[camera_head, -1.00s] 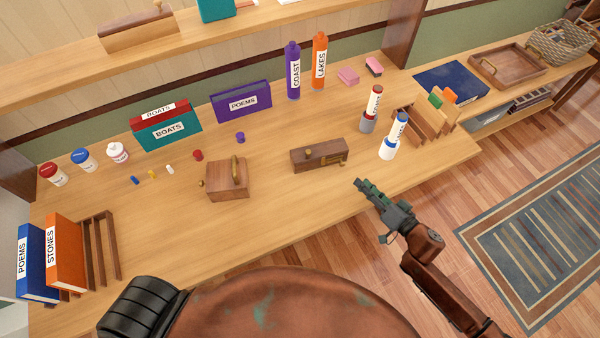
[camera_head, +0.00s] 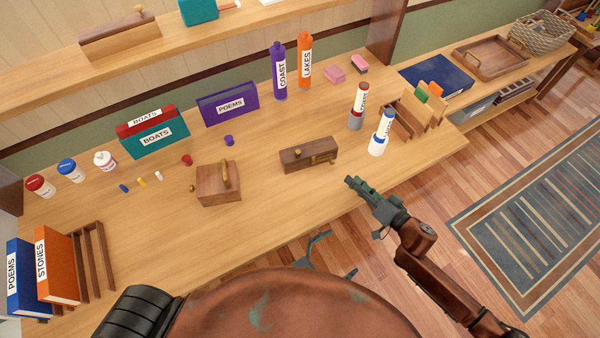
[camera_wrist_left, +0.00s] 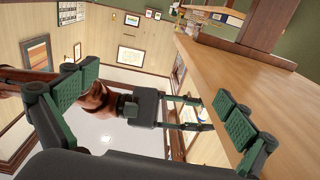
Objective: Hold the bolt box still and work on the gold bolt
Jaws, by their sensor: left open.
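My left gripper (camera_head: 338,253) is low in the head view, off the desk's front edge, open and empty, partly hidden behind my body. Its spread green finger pads also show in the left wrist view (camera_wrist_left: 155,92). My right gripper (camera_head: 355,184) is at the desk's front edge, right of the box and apart from it. Its fingers look parted in the wrist view (camera_wrist_left: 205,112).
White-labelled cylinders (camera_head: 379,140) and a wooden rack (camera_head: 410,118) stand to the right. Bottles and books line the back. The desk in front of the bolt box is clear.

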